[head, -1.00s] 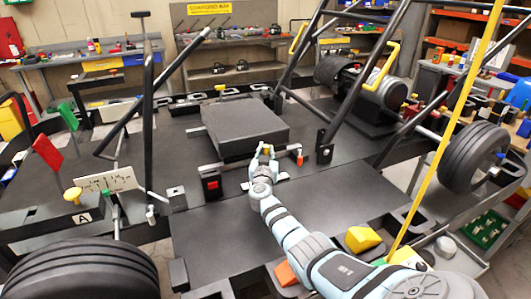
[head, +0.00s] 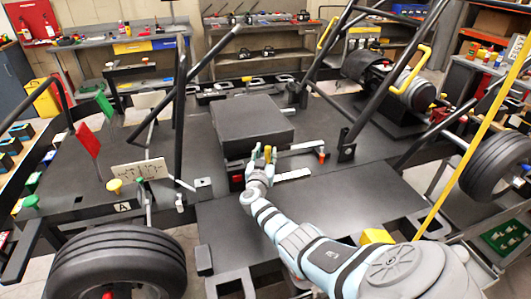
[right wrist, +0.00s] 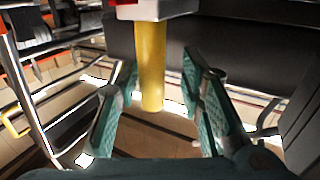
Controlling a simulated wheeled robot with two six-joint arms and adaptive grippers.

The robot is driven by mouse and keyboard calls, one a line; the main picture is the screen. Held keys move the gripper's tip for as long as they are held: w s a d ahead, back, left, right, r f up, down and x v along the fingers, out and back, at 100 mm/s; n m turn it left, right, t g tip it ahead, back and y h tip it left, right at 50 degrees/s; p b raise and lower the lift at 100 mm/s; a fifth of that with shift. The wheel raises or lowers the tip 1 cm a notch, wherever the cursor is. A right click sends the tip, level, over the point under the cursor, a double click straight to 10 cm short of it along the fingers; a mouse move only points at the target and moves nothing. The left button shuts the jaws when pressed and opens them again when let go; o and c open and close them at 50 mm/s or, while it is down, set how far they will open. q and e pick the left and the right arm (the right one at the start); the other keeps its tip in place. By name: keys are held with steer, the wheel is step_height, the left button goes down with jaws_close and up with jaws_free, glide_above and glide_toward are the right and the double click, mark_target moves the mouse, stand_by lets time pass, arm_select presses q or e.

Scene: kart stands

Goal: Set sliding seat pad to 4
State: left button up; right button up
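The seat pad (head: 252,122) is a thick dark grey block lying flat on the kart's black deck, in the middle of the head view. A pale strip (head: 293,175) lies on the deck in front of it; any marks on it are too small to read. My right gripper (head: 262,156) is at the pad's front edge. In the right wrist view its teal fingers (right wrist: 160,95) are apart, one on each side of a yellow pin (right wrist: 151,65) that hangs from a pale and red part, with gaps visible. My left gripper is in neither view.
A red block (head: 237,180) in a dark mount sits just left of my gripper. An orange-red piece (head: 321,157) stands to its right. Black frame tubes (head: 382,90) rise on both sides. A yellow pole (head: 470,150) slants down at the right. The front deck (head: 330,210) is mostly clear.

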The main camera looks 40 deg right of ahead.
steer(key=shift+d+r, duration=0.1)
steer(key=shift+r, duration=0.2)
step_height(320, 180, up, 10)
steer(key=shift+f, duration=0.25)
stand_by(0.3)
